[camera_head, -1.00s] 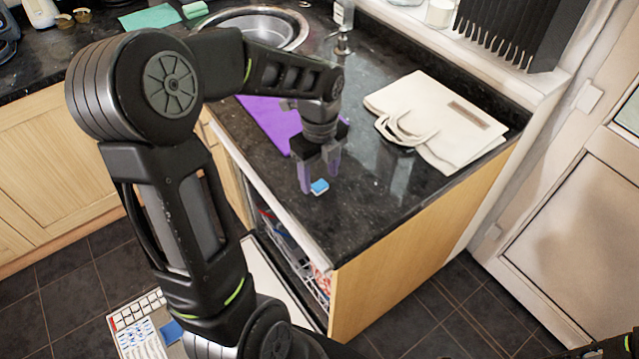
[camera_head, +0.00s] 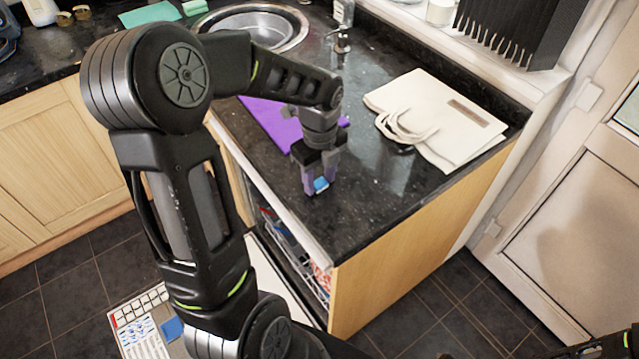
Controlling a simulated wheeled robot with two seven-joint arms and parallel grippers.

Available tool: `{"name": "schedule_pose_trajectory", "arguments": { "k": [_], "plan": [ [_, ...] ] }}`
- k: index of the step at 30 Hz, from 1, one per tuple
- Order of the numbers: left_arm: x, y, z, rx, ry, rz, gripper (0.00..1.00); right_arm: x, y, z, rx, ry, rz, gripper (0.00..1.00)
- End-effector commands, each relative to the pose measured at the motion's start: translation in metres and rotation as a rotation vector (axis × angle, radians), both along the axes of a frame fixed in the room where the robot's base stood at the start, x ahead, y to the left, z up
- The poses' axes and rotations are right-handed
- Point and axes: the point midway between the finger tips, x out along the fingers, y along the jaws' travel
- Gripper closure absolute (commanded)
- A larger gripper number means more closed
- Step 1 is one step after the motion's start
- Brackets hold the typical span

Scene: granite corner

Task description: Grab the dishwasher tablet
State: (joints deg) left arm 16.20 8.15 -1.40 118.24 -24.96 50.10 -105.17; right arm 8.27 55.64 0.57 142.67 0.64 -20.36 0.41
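The dishwasher tablet (camera_head: 321,184) is a small blue and white block at the black granite worktop, near its front edge. My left gripper (camera_head: 319,184) points down over it, with its purple-grey fingers on either side of the tablet. The fingers partly cover the tablet, and I cannot tell whether they press on it or whether it still rests on the worktop. My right gripper is out of view; only a bit of my arm shows at the bottom right.
A purple mat (camera_head: 268,120) lies behind my gripper, near the round sink (camera_head: 262,24). A cream cloth bag (camera_head: 445,115) lies to the right. The open dishwasher (camera_head: 290,258) is below the front edge. A tablet box (camera_head: 143,325) shows at the lower left.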

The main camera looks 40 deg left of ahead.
Motion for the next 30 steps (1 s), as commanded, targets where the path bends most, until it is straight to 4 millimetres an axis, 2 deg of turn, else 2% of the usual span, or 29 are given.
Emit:
{"name": "schedule_pose_trajectory", "arguments": {
  "k": [2,15,25,30],
  "plan": [
    [0.000,0.000,0.000,0.000,0.000,0.000,0.64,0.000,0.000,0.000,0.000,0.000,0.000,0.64],
    [0.000,0.000,0.000,0.000,0.000,0.000,1.00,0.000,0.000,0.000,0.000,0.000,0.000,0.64],
    [0.000,0.000,0.001,0.000,-0.001,0.000,1.00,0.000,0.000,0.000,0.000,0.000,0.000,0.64],
    [0.001,0.000,0.015,0.001,-0.004,0.001,1.00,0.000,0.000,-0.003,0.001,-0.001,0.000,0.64]
  ]
}}
